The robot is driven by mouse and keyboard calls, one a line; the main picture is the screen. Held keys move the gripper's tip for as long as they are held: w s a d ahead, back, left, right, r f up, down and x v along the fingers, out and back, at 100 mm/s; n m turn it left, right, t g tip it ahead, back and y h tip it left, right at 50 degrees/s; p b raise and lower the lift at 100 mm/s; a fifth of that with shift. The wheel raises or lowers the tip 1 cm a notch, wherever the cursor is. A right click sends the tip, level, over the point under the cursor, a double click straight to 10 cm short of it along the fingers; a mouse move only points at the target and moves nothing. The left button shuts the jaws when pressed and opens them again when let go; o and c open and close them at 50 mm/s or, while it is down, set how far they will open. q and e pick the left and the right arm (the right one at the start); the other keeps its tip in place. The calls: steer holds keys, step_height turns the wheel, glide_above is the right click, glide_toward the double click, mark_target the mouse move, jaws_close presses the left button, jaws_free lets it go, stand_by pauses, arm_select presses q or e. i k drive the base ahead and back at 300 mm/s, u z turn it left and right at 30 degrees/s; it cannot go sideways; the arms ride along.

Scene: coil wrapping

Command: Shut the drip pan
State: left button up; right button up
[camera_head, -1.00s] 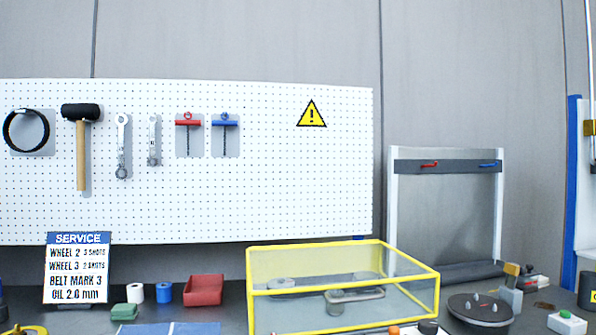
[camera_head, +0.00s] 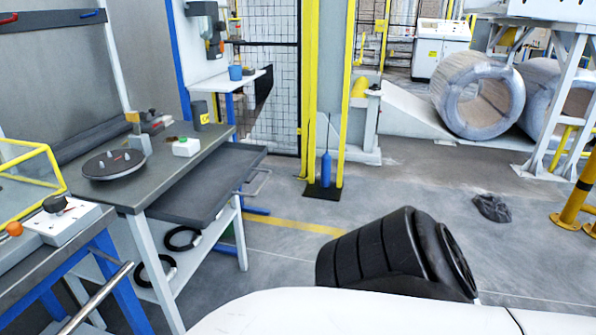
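The drip pan (camera_head: 212,180) looks to be the flat dark tray under the dark-topped workbench (camera_head: 130,190). It sticks out past the bench's right side, so it stands open. A thin metal bar handle (camera_head: 258,182) is on its outer end. Its inner part is hidden under the bench top. Neither of my grippers shows in the head view, and nothing is seen touching the pan.
A dark round plate (camera_head: 113,164) and a white box with a green button (camera_head: 187,147) sit on the bench. Black rings (camera_head: 183,238) lie below. A blue bottle (camera_head: 326,168) stands beside a yellow post (camera_head: 345,110). Grey floor is open right of the bench.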

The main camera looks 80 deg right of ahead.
mark_target(196, 199)
steer(key=z, duration=1.6)
steer(key=i, duration=1.2)
steer(key=z, duration=0.4)
